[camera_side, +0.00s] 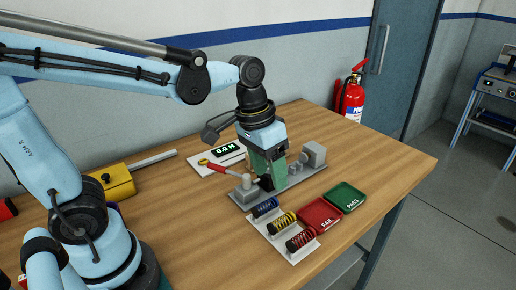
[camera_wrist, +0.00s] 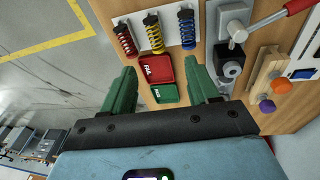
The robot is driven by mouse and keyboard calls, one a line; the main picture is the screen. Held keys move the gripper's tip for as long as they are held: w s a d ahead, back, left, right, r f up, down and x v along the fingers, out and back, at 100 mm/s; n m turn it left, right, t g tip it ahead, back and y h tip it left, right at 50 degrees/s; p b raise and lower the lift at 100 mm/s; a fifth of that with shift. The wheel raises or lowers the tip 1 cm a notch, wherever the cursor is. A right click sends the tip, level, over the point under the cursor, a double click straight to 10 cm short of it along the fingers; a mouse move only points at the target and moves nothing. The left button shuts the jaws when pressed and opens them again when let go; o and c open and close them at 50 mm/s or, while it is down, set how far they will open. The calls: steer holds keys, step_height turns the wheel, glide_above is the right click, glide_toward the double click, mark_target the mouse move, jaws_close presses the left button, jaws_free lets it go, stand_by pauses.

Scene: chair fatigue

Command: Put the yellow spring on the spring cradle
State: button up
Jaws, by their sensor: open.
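The yellow spring (camera_side: 281,223) lies in the white rack between a blue and a red spring, and it also shows in the wrist view (camera_wrist: 154,33). My gripper (camera_side: 265,183) has green fingers, is open and empty, and is over the grey test fixture in the side view. In the wrist view its fingers (camera_wrist: 161,78) are spread apart with nothing between them. The grey fixture (camera_side: 313,156), with a base plate and end blocks, also shows in the wrist view (camera_wrist: 228,66). My gripper hides its middle, and I cannot clearly make out the cradle.
A red FAIL tray (camera_side: 320,214) and a green PASS tray (camera_side: 345,196) sit right of the rack. A red-handled lever (camera_side: 222,170) and a force display (camera_side: 227,150) are behind the fixture. The table's right end is clear.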

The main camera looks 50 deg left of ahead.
mark_target(281, 218)
steer(key=shift+g, duration=0.4)
steer(key=shift+w+d+f, duration=0.3)
steer(key=shift+d+f, duration=0.1)
steer(key=shift+f, duration=1.6)
steer(key=shift+w+d+f, duration=0.25)
steer(key=shift+d+f, duration=0.2)
steer(key=shift+f, duration=1.6)
steer(key=shift+w+d+f, duration=0.3)
steer(key=shift+d+f, duration=0.1)
steer(key=shift+f, duration=1.6)
jaws_close()
